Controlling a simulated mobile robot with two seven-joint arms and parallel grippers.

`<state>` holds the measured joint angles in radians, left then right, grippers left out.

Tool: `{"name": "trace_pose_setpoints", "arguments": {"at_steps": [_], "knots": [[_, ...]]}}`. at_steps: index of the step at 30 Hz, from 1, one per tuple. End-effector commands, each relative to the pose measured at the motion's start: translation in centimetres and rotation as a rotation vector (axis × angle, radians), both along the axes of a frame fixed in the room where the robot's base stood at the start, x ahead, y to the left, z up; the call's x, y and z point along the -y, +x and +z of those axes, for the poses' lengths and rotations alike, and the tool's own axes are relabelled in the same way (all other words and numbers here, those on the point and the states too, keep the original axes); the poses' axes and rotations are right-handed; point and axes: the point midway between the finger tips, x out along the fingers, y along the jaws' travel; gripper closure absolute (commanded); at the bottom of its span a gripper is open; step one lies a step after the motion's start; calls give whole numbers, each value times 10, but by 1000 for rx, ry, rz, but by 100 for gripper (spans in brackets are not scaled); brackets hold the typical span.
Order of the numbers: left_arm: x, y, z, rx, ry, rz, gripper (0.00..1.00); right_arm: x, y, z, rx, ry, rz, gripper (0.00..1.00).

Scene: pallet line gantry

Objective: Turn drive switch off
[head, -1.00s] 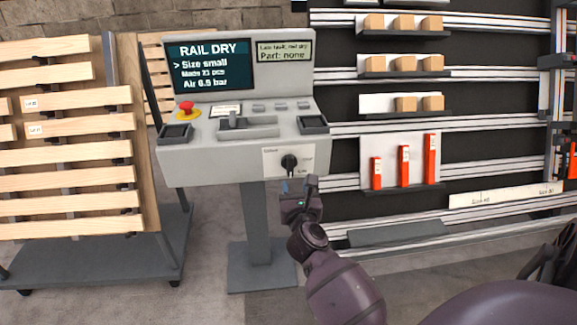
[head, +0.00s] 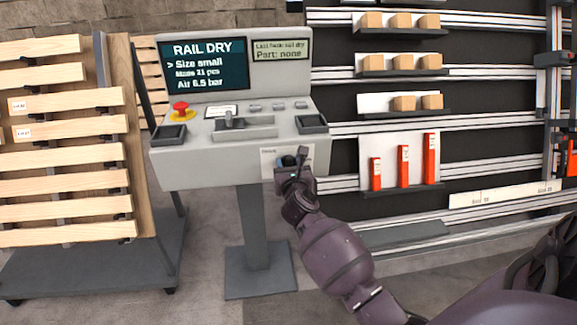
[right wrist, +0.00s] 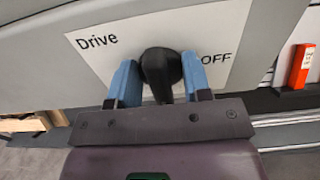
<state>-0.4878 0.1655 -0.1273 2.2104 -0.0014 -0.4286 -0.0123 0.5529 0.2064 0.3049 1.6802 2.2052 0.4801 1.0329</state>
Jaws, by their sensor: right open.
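The drive switch is a black rotary knob (right wrist: 160,70) on a white plate (right wrist: 103,55) on the front of the grey console (head: 215,172). In the right wrist view the plate reads "Drive" at left and "OFF" at right. My right gripper (right wrist: 160,85) is open, with its blue fingers on either side of the knob. I cannot tell whether either finger touches it. In the head view my right gripper (head: 291,168) covers much of the plate and knob. My left gripper is not in view.
The console top carries a red emergency button (head: 181,109), a lever (head: 229,120) and a screen (head: 206,66) reading "RAIL DRY". A wooden slatted rack (head: 70,155) stands at left. Shelves with boxes (head: 401,63) and red parts (head: 404,167) are at right.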

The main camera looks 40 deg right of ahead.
Motion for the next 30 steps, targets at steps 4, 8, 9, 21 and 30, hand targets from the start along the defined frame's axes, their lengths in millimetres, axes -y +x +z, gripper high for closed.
{"name": "trace_pose_setpoints", "arguments": {"at_steps": [4,8,9,21,30], "knots": [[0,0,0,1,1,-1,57,0,0,0,1,-1,0,60],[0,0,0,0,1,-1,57,0,0,0,1,-1,0,80],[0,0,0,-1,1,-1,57,0,0,0,1,-1,0,86],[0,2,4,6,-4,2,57,-1,0,2,-13,-25,1,100],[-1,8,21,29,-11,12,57,-2,1,8,-99,-170,0,100]]}}
